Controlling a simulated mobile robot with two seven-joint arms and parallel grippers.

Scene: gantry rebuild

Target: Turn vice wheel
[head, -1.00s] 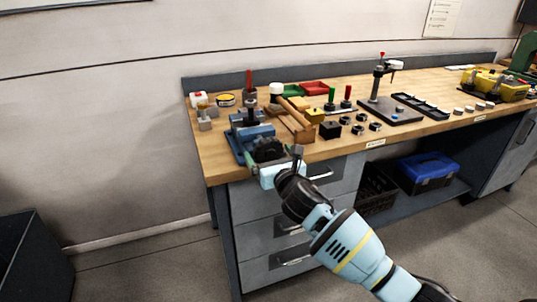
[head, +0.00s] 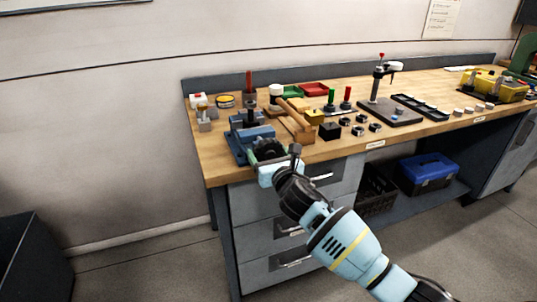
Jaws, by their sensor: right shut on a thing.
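A blue vice (head: 238,142) stands at the front left corner of the wooden workbench (head: 218,164). Its black handwheel (head: 266,149) faces the bench's front edge. My right gripper (head: 269,158) is at the wheel, with its fingers around the rim; it is shut on the wheel. The gripper's pale blue body and my arm cover the lower part of the wheel, so the exact finger contact is hard to see. My left gripper is not in view.
A wooden block stand (head: 297,128) is close to the right of the vice. Small parts, a black square block (head: 329,130) and several nuts lie farther right. A drill-press-like stand (head: 388,108) is beyond them. Drawers (head: 255,207) lie below the wheel.

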